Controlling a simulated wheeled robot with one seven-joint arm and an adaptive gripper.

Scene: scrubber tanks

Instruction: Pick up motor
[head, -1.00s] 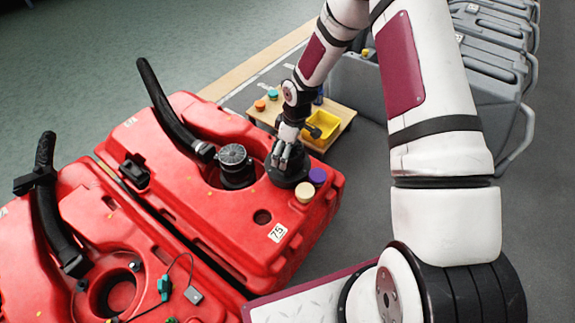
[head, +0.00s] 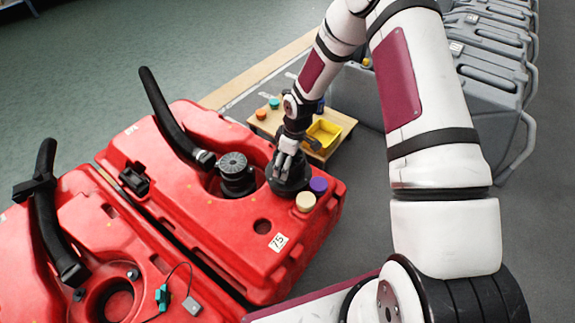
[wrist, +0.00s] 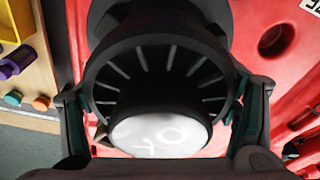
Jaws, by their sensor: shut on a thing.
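The motor (wrist: 155,85) is a dark, round, ribbed body with a pale grey end cap, large in the wrist view. In the head view its black body (head: 287,183) is at the right part of the far red tank (head: 240,245), beside the purple and cream caps. My gripper (head: 288,160) reaches down onto it from above. In the wrist view my gripper's fingers (wrist: 160,118) stand on both sides of the motor, shut on it. The motor's underside is hidden, so I cannot tell whether it touches the tank.
A black ribbed-top unit (head: 236,172) with a hose (head: 170,115) stands just left on the tank. A purple cap (head: 318,185) and a cream cap (head: 305,202) are close by. A small wooden table (head: 345,122) with a yellow bin (head: 323,133) is behind. Grey tanks (head: 480,60) line the right.

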